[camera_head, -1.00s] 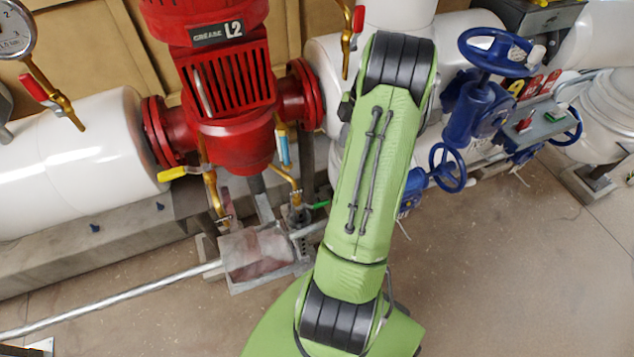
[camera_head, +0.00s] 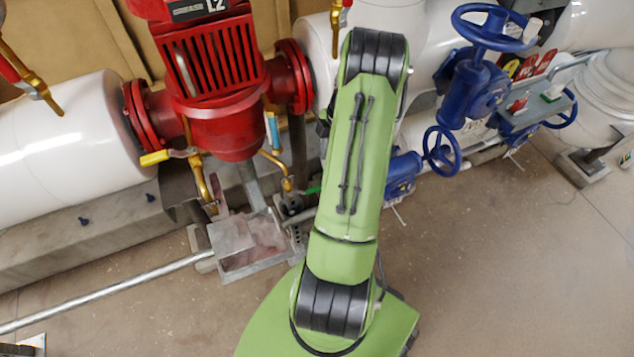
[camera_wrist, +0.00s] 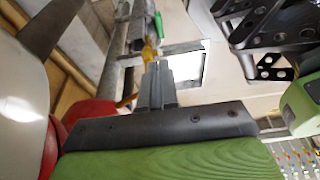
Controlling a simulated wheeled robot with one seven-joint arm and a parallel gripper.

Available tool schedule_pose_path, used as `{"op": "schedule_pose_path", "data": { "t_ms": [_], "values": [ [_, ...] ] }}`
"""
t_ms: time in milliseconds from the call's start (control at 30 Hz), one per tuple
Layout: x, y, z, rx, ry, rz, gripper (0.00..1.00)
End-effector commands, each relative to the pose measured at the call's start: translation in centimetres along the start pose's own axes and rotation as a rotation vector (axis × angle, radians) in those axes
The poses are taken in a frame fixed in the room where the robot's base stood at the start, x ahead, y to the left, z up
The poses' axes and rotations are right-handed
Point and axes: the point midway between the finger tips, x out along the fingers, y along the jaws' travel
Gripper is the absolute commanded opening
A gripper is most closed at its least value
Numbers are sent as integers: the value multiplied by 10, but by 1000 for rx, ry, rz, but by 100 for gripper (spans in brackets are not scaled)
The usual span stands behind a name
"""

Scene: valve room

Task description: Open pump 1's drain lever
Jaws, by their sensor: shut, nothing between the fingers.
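A red pump (camera_head: 215,75) fills the upper left of the head view, its label cut by the top edge. A yellow-handled lever (camera_head: 155,158) sits on brass pipework at its lower left. A green-handled lever (camera_head: 312,190) shows low beside my arm, and a blue-handled one (camera_head: 273,130) is under the pump's right side. No readable tag shows which is the drain lever. My gripper (camera_wrist: 157,85) is shut and empty in the wrist view, and hidden in the head view. A green handle (camera_wrist: 158,25) and brass fitting (camera_wrist: 150,50) appear beyond its fingertips; no contact is clear.
A metal drain tray (camera_head: 232,238) stands below the pump, with a long pipe (camera_head: 110,290) running left. White pipes (camera_head: 70,150) flank the pump. Blue handwheel valves (camera_head: 480,80) stand right of my arm. The floor at lower right is clear.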

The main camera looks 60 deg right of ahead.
Motion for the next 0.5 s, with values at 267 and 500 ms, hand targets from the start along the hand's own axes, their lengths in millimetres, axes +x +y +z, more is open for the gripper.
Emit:
{"op": "schedule_pose_path", "data": {
  "t_ms": [267,500],
  "values": [
    [65,0,0,-1,1,-3,0],
    [114,0,6,1,1,-1,0]
  ]
}}
